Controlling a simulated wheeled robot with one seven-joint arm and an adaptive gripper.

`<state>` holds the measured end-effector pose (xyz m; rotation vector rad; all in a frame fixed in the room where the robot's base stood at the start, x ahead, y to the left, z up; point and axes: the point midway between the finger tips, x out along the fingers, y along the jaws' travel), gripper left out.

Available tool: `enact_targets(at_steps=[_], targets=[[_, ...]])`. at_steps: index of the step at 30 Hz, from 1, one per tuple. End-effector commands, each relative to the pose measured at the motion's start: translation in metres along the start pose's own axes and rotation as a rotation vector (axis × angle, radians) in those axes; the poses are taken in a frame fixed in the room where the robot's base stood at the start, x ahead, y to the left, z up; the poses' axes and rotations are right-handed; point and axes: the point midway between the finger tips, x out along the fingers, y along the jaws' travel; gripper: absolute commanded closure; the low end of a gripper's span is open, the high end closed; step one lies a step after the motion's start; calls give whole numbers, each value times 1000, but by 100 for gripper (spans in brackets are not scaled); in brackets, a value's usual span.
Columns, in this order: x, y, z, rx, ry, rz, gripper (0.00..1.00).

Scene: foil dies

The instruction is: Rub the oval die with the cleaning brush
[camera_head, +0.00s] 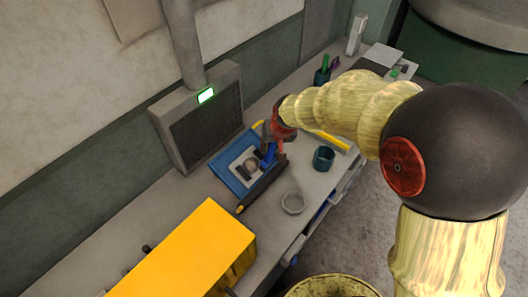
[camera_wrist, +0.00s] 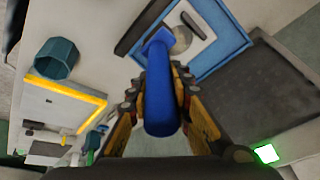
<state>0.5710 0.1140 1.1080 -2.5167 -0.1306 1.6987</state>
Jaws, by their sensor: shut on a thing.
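My gripper (camera_head: 274,148) is shut on the blue cleaning brush (camera_wrist: 160,95), and its fingers close on both sides of the handle in the wrist view. The brush (camera_head: 268,157) also shows in the head view, above the blue tray. The tray (camera_head: 224,172) holds a pale plate with a round grey metal piece, likely the oval die (camera_head: 251,166); it shows partly in the wrist view (camera_wrist: 183,39). The brush's far end overlaps the edge of this piece in the wrist view. I cannot tell whether they touch.
A dark bar (camera_head: 262,186) lies along the tray's near side. A teal cup (camera_head: 323,159), a small grey dish (camera_head: 292,203) and a yellow-edged board (camera_head: 333,141) are to the right. A grey filter box (camera_head: 200,125) stands behind, a yellow case (camera_head: 185,255) at front left.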

Motion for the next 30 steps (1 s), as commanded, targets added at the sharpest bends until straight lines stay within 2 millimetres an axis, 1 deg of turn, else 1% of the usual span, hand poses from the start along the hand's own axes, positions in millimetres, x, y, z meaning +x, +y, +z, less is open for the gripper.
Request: enact_targets(at_steps=[5, 19, 24, 30], targets=[[14, -2, 1, -1, 0, 0, 100], [61, -13, 2, -2, -1, 1, 100], [68, -15, 1, 0, 1, 0, 100], [69, -16, 1, 0, 2, 0, 100]])
